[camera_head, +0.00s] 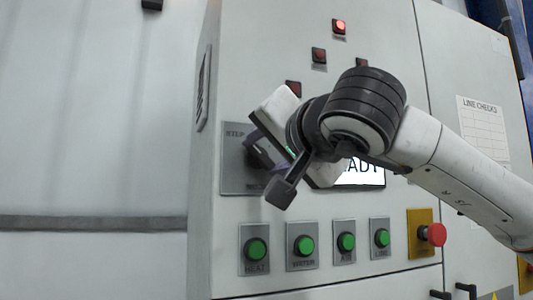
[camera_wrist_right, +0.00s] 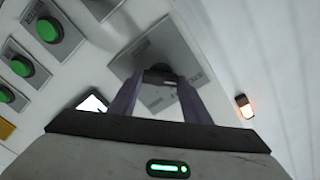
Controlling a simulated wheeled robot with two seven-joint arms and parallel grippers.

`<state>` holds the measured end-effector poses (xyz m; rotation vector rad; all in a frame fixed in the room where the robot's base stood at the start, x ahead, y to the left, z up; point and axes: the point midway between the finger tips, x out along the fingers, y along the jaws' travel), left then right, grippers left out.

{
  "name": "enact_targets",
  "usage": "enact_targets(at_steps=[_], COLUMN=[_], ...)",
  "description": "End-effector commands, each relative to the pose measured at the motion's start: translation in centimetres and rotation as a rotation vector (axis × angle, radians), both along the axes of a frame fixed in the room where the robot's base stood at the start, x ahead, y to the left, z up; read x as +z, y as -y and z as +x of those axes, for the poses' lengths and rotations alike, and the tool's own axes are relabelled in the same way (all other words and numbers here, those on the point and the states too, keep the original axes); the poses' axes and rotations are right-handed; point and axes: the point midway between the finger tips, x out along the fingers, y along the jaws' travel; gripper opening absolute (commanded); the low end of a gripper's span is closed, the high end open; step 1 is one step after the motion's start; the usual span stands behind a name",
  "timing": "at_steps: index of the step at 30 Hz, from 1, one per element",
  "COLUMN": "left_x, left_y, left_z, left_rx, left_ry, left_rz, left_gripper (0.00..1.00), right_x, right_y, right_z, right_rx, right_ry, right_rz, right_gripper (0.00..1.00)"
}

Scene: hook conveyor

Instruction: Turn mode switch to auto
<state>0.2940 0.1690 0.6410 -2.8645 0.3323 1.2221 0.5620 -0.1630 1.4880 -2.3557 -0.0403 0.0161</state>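The mode switch sits on a grey plate (camera_head: 235,178) on the cabinet front, with "STEP" legible at its upper left. Its dark knob (camera_wrist_right: 160,72) shows in the right wrist view, and part of the plate (camera_wrist_right: 125,62) shows around it. My right gripper (camera_head: 258,150) is at the switch in the head view and covers much of it. In the right wrist view my right gripper (camera_wrist_right: 162,82) has its two fingers apart, one on each side of the knob. Whether they touch it is not clear. My left gripper is not in view.
Below are several green buttons (camera_head: 305,245) and a red stop button (camera_head: 435,234) on a yellow plate. My right arm partly covers a lit display (camera_head: 362,176). A red lamp (camera_head: 340,27) is lit above. A line checks sheet (camera_head: 484,128) hangs at right.

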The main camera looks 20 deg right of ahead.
Motion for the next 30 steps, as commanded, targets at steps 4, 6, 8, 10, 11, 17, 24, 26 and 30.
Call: enact_targets(at_steps=[4, 6, 8, 10, 11, 17, 24, 26, 30], left_x=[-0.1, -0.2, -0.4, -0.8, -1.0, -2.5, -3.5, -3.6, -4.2], left_y=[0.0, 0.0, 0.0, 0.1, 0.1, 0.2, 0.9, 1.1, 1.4], left_z=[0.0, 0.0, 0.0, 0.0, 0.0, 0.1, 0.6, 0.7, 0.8], left_rx=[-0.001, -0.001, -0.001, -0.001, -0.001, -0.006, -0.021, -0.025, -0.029], left_ry=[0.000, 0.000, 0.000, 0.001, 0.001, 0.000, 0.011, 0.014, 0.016], left_rz=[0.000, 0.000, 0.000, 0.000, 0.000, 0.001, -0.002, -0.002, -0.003], left_gripper=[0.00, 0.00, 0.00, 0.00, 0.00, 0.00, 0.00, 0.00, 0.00], right_x=[-0.1, -0.1, -0.2, -0.3, -0.3, -0.6, -0.6, -0.7, -0.7], right_y=[0.0, 0.0, 0.0, 0.0, 0.0, 0.0, 0.0, 0.0, 0.0], right_z=[0.0, 0.0, 0.0, 0.0, 0.0, 0.0, 0.0, 0.0, 0.0], right_rx=[0.000, 0.001, 0.000, 0.000, 0.000, 0.000, 0.001, 0.001, 0.001], right_ry=[-0.002, -0.001, -0.002, -0.003, -0.004, -0.008, -0.016, -0.018, -0.024], right_rz=[0.004, 0.013, 0.027, 0.051, 0.064, 0.194, 0.415, 0.471, 0.605], right_gripper=[0.21, 0.21, 0.21, 0.21, 0.21, 0.21, 0.21, 0.21, 0.21])
